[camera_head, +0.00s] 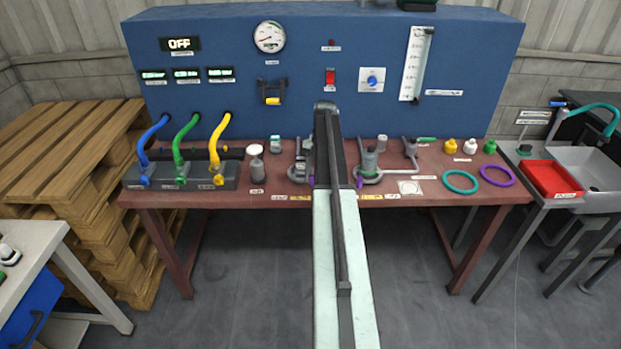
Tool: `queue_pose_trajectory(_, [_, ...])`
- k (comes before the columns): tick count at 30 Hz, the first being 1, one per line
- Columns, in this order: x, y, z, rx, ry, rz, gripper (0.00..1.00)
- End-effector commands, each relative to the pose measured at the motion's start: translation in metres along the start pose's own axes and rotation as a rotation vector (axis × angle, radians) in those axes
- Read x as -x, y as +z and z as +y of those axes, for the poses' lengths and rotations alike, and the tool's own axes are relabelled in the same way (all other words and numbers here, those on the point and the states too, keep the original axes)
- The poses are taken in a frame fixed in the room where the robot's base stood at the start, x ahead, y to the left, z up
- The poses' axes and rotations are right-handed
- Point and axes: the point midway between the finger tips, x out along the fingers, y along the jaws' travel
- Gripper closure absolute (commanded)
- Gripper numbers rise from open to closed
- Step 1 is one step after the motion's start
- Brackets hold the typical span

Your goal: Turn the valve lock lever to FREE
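I cannot tell for sure which part is the valve lock lever, since the labels are too small to read. A lever with a yellow grip (272,100) in a dark bracket is on the blue panel (220,60). Grey valve-like fittings (369,163) stand on the red-brown bench right of my arm, with another fitting (409,151) further right. More grey parts (301,165) are just left of my arm and partly hidden by it. My arm reaches over the middle of the bench toward the panel. My gripper cannot be made out.
Blue, green and yellow hoses (222,130) rise from a dark block at the bench's left. Teal (460,191) and purple rings lie at the right, near small yellow, white and green caps. Wooden pallets (60,150) stand left; a sink with a red tray (552,178) stands right.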

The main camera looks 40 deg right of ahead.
Motion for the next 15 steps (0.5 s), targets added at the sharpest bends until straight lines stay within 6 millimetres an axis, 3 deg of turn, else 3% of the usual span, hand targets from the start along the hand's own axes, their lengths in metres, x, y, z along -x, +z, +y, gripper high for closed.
queue_pose_trajectory(10, [0.002,-0.003,0.005,0.006,0.001,0.003,0.59])
queue_pose_trajectory(15, [0.022,-0.004,0.005,0.006,0.001,0.003,0.59])
